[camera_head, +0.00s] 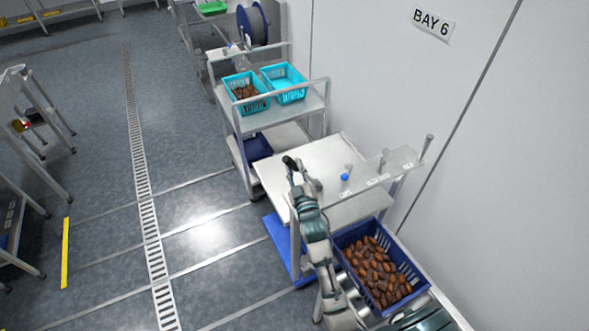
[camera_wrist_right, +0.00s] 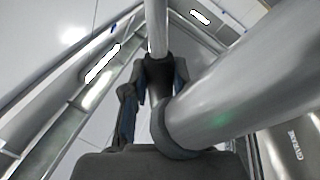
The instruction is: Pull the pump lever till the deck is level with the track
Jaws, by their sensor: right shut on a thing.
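My right gripper (camera_head: 294,172) is at the left end of the pale work table (camera_head: 327,152), beside a dark rounded piece (camera_head: 288,161). In the right wrist view its dark fingers (camera_wrist_right: 154,85) are shut around a slim grey metal rod (camera_wrist_right: 156,28), which I take to be the pump lever. A thick grey tube (camera_wrist_right: 225,100) with a dark collar slants up to the right, close against the fingers. A blue flat panel (camera_head: 281,245) lies low under the table. I cannot tell which surface is the deck or which is the track. My left gripper is out of view.
A navy crate of dates (camera_head: 343,238) stands near my arm. A cart (camera_head: 313,104) behind the table carries two turquoise baskets, one with dates (camera_head: 233,80) and one empty (camera_head: 300,74). The wall (camera_head: 470,120) closes the right side. The floor at left is open, crossed by a drain grate (camera_head: 147,215).

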